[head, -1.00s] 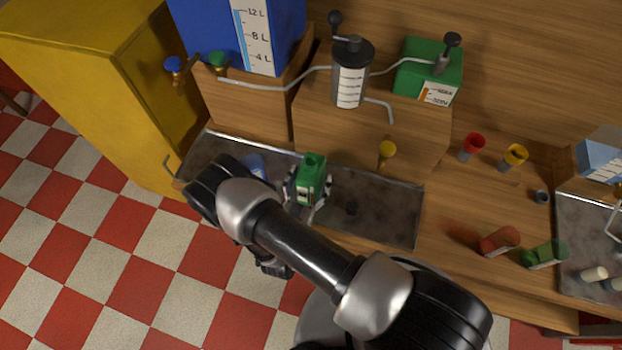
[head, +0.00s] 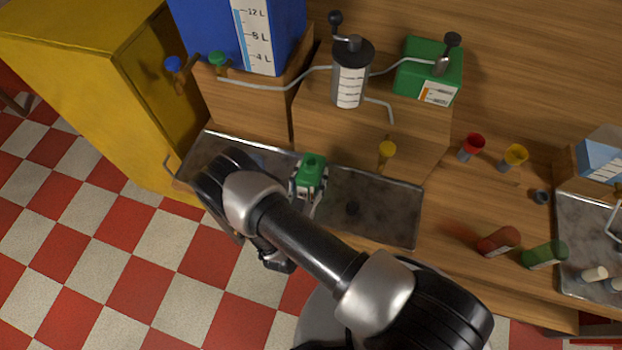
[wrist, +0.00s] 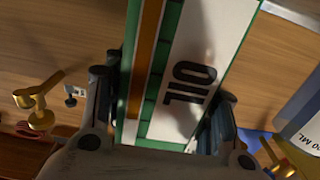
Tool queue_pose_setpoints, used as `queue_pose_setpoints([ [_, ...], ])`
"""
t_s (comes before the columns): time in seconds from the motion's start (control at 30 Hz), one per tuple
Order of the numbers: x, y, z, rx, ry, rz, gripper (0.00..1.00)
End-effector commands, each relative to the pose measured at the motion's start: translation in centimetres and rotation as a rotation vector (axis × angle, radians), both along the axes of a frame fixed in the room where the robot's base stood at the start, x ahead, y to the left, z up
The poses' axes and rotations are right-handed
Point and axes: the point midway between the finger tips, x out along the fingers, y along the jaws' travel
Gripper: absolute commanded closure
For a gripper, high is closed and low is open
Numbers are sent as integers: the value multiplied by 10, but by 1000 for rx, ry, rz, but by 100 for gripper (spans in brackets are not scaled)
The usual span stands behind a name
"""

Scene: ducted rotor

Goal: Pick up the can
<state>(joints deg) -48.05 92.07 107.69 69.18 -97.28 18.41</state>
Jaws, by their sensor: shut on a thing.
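The can (wrist: 185,75) is a green box-shaped oil can with a white label reading OIL and an orange stripe. In the wrist view it stands between the two fingers of my gripper (wrist: 163,100), which are shut on its sides. In the head view the green can (head: 312,168) is above the grey metal tray (head: 385,205), with my gripper (head: 308,188) around its lower part. Its base is hidden, so I cannot tell whether it touches the tray.
A yellow cabinet (head: 90,60) stands left. Behind are a blue tank (head: 205,30), a metal cylinder (head: 350,75) with pipes, and a green box (head: 425,65). Red (head: 497,242) and green (head: 545,254) cylinders lie at front right.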

Motion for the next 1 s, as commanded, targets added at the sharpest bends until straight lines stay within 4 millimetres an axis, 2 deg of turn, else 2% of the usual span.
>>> queue_pose_setpoints([
  [0.07, 0, 0, 0, 0, 0, 0, 70],
  [0.47, 0, 0, 0, 0, 0, 0, 97],
  [0.77, 0, 0, 3, 0, -3, 0, 97],
  [1.0, 1, 1, 24, 1, -4, 0, 97],
])
